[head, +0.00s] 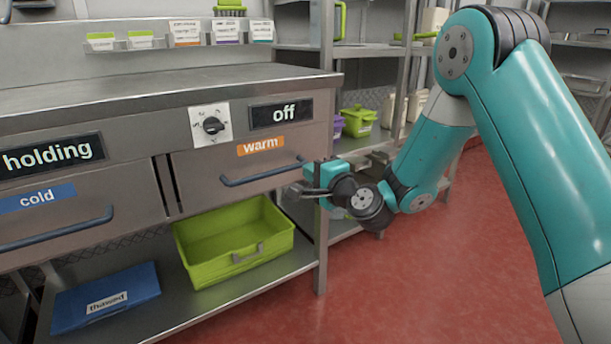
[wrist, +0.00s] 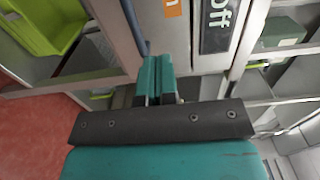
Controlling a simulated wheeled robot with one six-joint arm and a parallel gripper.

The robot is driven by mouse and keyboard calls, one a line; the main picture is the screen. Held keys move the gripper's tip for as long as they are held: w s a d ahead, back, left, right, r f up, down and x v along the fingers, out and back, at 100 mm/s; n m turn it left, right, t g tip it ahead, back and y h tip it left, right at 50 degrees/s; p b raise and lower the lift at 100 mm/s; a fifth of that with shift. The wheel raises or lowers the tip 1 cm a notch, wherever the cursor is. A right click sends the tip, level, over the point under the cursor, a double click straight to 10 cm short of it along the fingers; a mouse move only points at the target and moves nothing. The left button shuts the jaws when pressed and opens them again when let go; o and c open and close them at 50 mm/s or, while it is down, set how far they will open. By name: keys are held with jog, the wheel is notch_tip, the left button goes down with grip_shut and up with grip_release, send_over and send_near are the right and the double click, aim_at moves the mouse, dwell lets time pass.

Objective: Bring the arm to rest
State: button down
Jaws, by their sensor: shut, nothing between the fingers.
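My gripper (head: 305,191) is in front of the right end of the steel counter unit in the head view, near the right end of the warm drawer's handle (head: 262,174). My teal arm reaches in from the right. In the wrist view the two teal fingers of my gripper (wrist: 157,62) lie side by side, shut and empty. The drawer handle (wrist: 136,28) shows just beyond the fingertips; I cannot tell whether they touch it. The warm drawer (head: 240,165) looks closed.
A knob (head: 211,126) sits beside the "off" sign. A green bin (head: 232,243) and a blue "thawed" lid (head: 106,302) lie on the lower shelf. The cold drawer (head: 75,205) is at left. Shelving (head: 384,48) stands behind. The red floor (head: 430,280) at right is clear.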

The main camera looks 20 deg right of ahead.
jog(key=s+a+r+n+g+y, duration=0.2)
jog(key=s+a+n+g, duration=0.2)
jog(key=s+a+n, duration=0.15)
jog(key=s+a+r+n+g+y, duration=0.3)
jog(key=s+a+n+g, duration=0.2)
jog(key=s+n, duration=0.15)
jog(key=s+d+f+n+g+h, duration=0.1)
jog(key=s+d+n+g+h, duration=0.3)
jog(key=s, duration=0.8)
jog(key=s+d+n+g+h, duration=0.15)
jog(key=s+n+g, duration=0.3)
jog(key=s, duration=0.75)
notch_tip(320, 180, up, 36)
jog(key=n+p, duration=0.1)
jog(key=p, duration=3.5)
jog(key=shift+s+d, duration=0.2)
jog(key=shift+s, duration=0.25)
jog(key=shift+f+h, duration=0.1)
jog(key=shift+h, duration=0.15)
